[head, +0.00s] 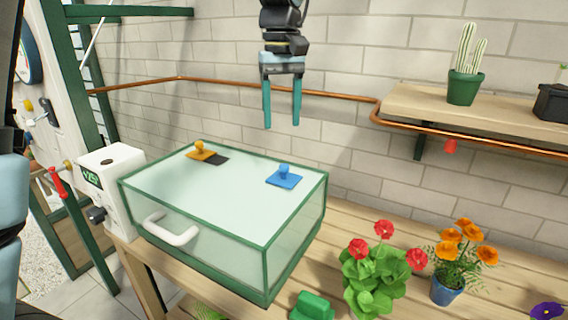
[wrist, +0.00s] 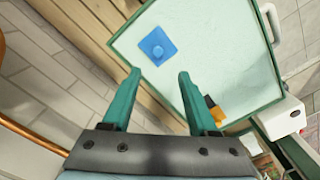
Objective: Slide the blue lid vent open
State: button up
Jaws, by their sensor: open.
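The blue lid vent (head: 284,177) is a flat square slide with a round knob, on the right part of the pale lid (head: 225,190) of a green-framed box. No dark opening shows beside it. In the wrist view the blue vent (wrist: 158,47) lies beyond the fingertips, a little left of centre. An orange vent (head: 201,152) sits at the lid's back left with a dark patch at its right side; it also shows in the wrist view (wrist: 215,110). My gripper (head: 282,126) is open and empty, pointing down in the air above the lid, clear of both vents.
A white handle (head: 170,231) is on the box's front. A white device with a display (head: 110,185) stands at its left. Potted red flowers (head: 375,270) and orange flowers (head: 460,255) stand to the right. A shelf with a cactus (head: 466,75) and a copper pipe (head: 230,84) run along the wall.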

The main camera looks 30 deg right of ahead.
aim_at(284, 165)
jog(key=f+p, duration=0.1)
jog(key=f, duration=0.4)
jog(key=f+p, duration=0.1)
jog(key=f, duration=0.4)
jog(key=shift+s+d+f, duration=0.15)
jog(key=shift+d+f, duration=0.05)
jog(key=shift+f, duration=0.1)
jog(key=shift+c, duration=0.3)
grip_shut()
dwell(0.8)
